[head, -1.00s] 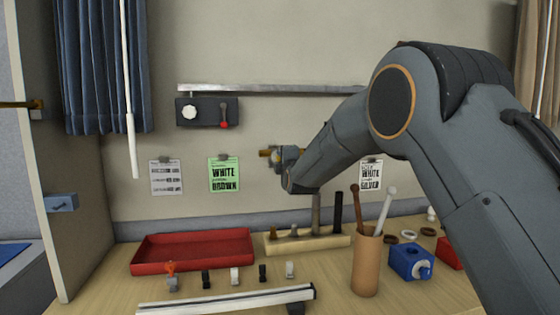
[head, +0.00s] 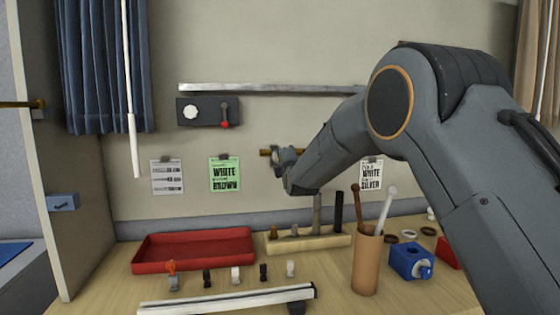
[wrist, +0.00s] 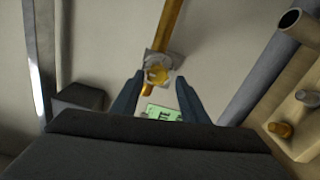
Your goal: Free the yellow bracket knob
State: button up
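The yellow bracket knob (wrist: 157,74) is a round knob on a grey square plate (wrist: 165,59), with a brass-yellow rod (wrist: 168,25) passing through, seen in the wrist view. In the head view part of the yellow rod (head: 266,152) shows at the wall, and my gripper hides the knob there. My gripper (head: 284,160) is up against the wall area at the rod. In the wrist view my gripper (wrist: 160,78) has its two fingers apart, one on either side of the knob in the picture. I cannot tell whether they touch it.
A grey rail (head: 270,88) and a dark switch box (head: 208,112) with a red-tipped lever are on the wall. Below are a red tray (head: 193,262), a wooden block (head: 330,241) with upright rods, a brown cup (head: 367,265) and a blue block (head: 408,260).

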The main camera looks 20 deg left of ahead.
jog(key=shift+w+d+r, duration=0.15)
jog(key=shift+d+r, duration=0.05)
jog(key=b+v, duration=0.2)
jog(key=v, duration=0.5)
jog(key=shift+s, duration=0.4)
jog(key=shift+d+f, duration=0.15)
